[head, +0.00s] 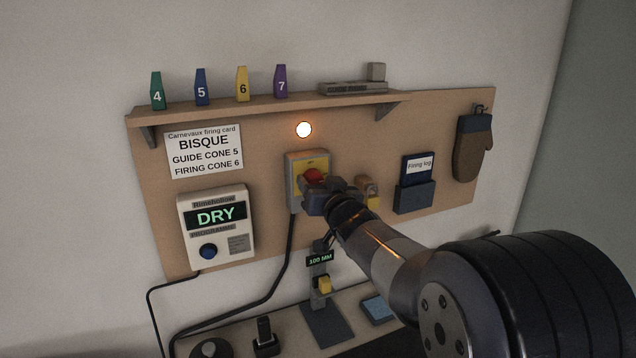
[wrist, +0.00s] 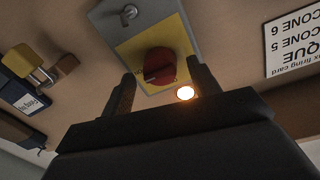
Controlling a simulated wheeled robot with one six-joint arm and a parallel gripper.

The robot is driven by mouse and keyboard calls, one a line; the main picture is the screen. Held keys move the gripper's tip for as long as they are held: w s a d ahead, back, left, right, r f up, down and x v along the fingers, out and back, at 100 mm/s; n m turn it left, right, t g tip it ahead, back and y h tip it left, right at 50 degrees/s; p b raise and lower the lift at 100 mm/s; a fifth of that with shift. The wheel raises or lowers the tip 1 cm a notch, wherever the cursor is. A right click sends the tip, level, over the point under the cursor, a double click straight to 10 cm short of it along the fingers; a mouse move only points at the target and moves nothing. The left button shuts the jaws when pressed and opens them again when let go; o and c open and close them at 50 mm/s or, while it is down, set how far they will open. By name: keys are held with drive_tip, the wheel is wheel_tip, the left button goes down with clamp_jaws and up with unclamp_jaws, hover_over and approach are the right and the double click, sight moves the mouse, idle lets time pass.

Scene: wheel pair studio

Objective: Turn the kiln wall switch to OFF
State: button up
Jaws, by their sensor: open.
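The kiln wall switch (head: 296,168) is a grey box with a yellow plate and a red knob (head: 313,175), mounted on the brown wall board. In the wrist view the red knob (wrist: 160,66) sits on the yellow plate (wrist: 155,42), between and beyond my two fingertips. My gripper (wrist: 163,88) is open, with one finger on each side of the knob's outline; I cannot tell whether either finger touches it. In the head view my gripper (head: 324,190) hides the lower right of the switch. The knob's pointer direction and labels are too small to read.
A lit round lamp (head: 304,130) glows above the switch. The programmer box (head: 216,228) reads DRY at left. A padlock (head: 368,190) and a firing log holder (head: 414,195) are at right. A shelf (head: 260,103) with numbered cones runs above.

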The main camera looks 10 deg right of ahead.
drive_tip(key=shift+w, duration=0.25)
drive_tip(key=shift+c, duration=0.4)
drive_tip(key=c, duration=0.9)
